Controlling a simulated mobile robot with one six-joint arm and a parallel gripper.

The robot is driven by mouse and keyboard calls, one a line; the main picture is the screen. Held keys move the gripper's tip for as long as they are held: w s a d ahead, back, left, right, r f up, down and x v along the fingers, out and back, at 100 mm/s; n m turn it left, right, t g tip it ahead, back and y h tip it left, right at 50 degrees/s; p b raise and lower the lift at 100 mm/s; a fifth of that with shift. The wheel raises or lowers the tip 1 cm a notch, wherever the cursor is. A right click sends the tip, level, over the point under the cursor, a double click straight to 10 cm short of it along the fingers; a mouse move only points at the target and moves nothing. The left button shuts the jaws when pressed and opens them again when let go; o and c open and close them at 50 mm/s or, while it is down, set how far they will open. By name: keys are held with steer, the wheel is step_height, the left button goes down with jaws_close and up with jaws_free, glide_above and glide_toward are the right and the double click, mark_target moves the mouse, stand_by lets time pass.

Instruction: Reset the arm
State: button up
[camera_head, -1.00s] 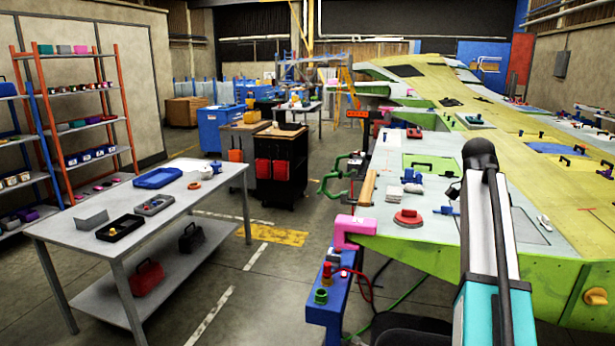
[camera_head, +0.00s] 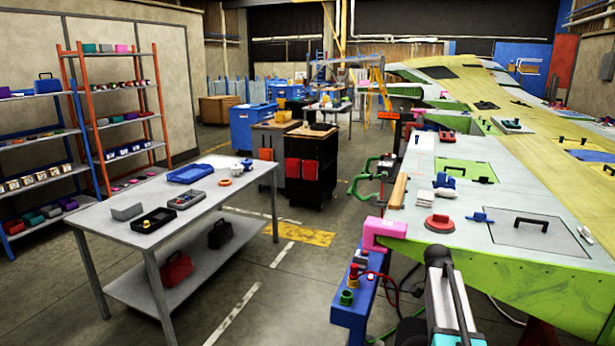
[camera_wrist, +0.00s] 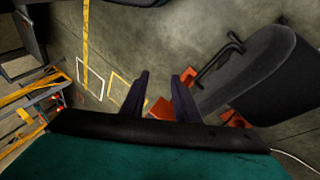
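My gripper (camera_wrist: 160,80) shows in the wrist view with its two dark fingers apart and nothing between them. It points at the grey concrete floor (camera_wrist: 125,45). In the head view a part of my arm stands at the lower right, in front of the near end of the wing jig (camera_head: 490,268). I cannot make out my gripper's fingers in the head view. A dark rounded body with a black handle and orange-red parts shows at the right of the wrist view; I cannot tell what it is.
A grey table (camera_head: 100,220) with trays stands at the left, near shelves (camera_head: 120,119). Open floor with painted lines lies between table and jig.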

steer(key=s+a+f+n+g, duration=0.15)
steer(key=s+a+f, duration=0.25)
steer(key=f, duration=0.4)
steer(key=s+a+f+n, duration=0.2)
steer(key=s+a+f, duration=0.3)
steer(key=f, duration=0.2)
steer(key=s+a+f+n+g, duration=0.15)
steer(key=s+a+f, duration=0.25)
steer(key=f, duration=0.4)
steer(key=s+a+f+n+t+y, duration=0.1)
steer(key=s+a+f+n, duration=0.4)
steer(key=s, duration=0.4)
steer(key=s+a+f+n+t+y, duration=0.1)
steer(key=s+a+f+n, duration=0.5)
steer(key=s+f+n, duration=0.2)
step_height(320, 180, down, 2)
steer(key=shift+s+a+f+y, duration=0.2)
steer(key=shift+s+y, duration=0.2)
steer(key=shift+s, duration=0.4)
steer(key=shift+d, duration=0.15)
